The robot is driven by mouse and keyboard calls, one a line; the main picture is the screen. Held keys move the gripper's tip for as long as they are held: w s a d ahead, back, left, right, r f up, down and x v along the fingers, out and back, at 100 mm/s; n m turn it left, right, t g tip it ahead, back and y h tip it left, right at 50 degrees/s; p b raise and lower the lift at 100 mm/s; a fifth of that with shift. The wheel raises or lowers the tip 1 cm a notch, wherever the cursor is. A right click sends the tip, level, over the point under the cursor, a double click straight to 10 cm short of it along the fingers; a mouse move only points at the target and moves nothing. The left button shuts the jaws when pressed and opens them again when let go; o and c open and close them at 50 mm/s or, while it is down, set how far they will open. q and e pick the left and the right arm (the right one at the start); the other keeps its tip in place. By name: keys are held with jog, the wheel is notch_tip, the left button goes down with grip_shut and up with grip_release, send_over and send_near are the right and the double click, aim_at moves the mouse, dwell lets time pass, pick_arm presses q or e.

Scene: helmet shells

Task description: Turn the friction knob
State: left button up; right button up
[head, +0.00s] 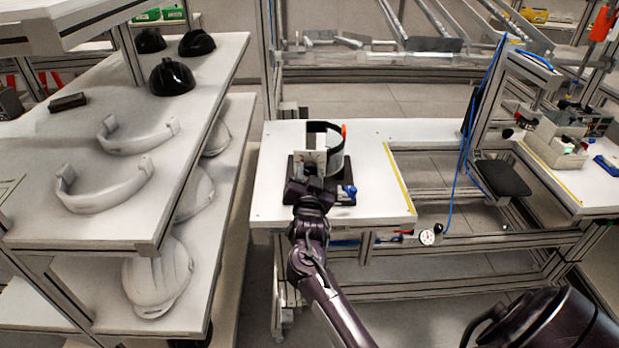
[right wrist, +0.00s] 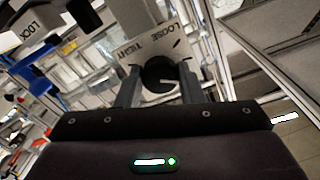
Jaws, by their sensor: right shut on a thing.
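The friction knob (right wrist: 158,73) is a round black knob with a pale pointer mark, on a white plate (right wrist: 150,42) marked LOOSE and TIGHT. My right gripper (right wrist: 161,88) has a finger on each side of the knob and is shut on it. In the head view, my right gripper (head: 311,178) reaches the front of a dark fixture on the white table (head: 395,205) and hides most of the knob. A black band with an orange tab (head: 336,150) stands upright behind the plate. My left gripper is not in view.
A blue-handled part (head: 348,191) sits on the fixture's right side. A LOCK label (right wrist: 28,31) shows at upper left in the wrist view. A shelf (head: 60,225) with pale curved bands and helmet shells stands at left. The table's right part is clear.

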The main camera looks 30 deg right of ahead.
jog(key=shift+m+b, duration=0.65)
jog(key=shift+m, duration=0.95)
jog(key=o, duration=1)
